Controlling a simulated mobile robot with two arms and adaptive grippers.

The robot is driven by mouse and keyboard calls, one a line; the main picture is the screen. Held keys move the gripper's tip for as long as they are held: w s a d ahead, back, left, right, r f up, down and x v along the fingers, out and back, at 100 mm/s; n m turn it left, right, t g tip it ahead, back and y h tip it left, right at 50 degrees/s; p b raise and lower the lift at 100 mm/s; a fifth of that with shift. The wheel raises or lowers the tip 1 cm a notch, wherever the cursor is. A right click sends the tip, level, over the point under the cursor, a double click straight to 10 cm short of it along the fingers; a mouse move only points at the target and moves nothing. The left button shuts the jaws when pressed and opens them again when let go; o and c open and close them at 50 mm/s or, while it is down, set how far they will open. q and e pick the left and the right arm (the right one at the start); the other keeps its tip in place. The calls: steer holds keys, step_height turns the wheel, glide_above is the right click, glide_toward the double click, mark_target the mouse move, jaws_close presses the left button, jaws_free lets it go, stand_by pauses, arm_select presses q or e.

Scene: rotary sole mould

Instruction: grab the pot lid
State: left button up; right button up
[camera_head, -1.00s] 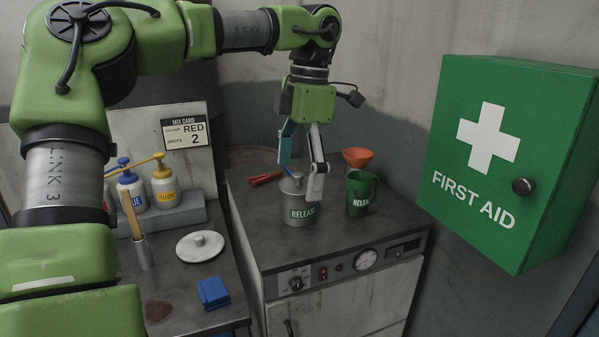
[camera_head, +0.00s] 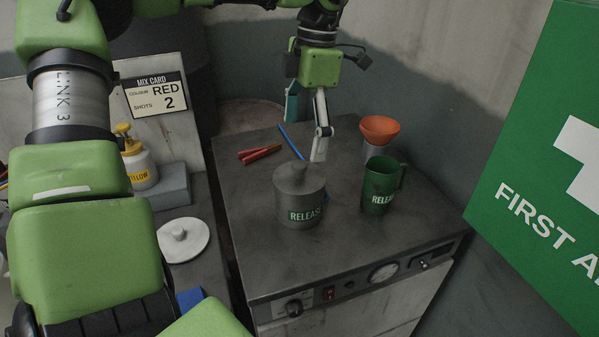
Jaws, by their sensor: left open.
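A grey pot (camera_head: 299,212) labelled RELEASE stands on the dark top of the cabinet. A grey lid with a round knob (camera_head: 296,179) sits on it. A separate white round lid-like disc with a knob (camera_head: 183,241) lies on the lower bench at the left. My left gripper (camera_head: 305,138) points down, open and empty, with its fingertips above and behind the pot in the picture, apart from the lid. One finger is teal and the other is pale. My right gripper is not in view.
A green RELEASE mug (camera_head: 379,187) stands right of the pot, with an orange funnel (camera_head: 380,130) behind it. Red-handled tool (camera_head: 260,155) and blue rod (camera_head: 291,142) lie behind the pot. A green first aid box (camera_head: 545,170) is at right. Cabinet top before the pot is clear.

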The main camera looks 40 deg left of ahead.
mark_target(300, 163)
arm_select(q)
step_height(300, 163, down, 3)
steer(key=shift+a+f+p, duration=0.1)
steer(key=shift+f+p, duration=0.1)
steer(key=shift+p, duration=0.2)
steer(key=f, duration=0.1)
steer(key=f+p, duration=0.1)
steer(key=f, duration=0.1)
steer(key=f+p, duration=0.1)
steer(key=shift+s+a+f, duration=0.15)
steer(key=shift+s+f, duration=0.05)
steer(key=shift+s, duration=0.05)
steer(key=shift+f, duration=0.2)
steer(key=c, duration=1.2)
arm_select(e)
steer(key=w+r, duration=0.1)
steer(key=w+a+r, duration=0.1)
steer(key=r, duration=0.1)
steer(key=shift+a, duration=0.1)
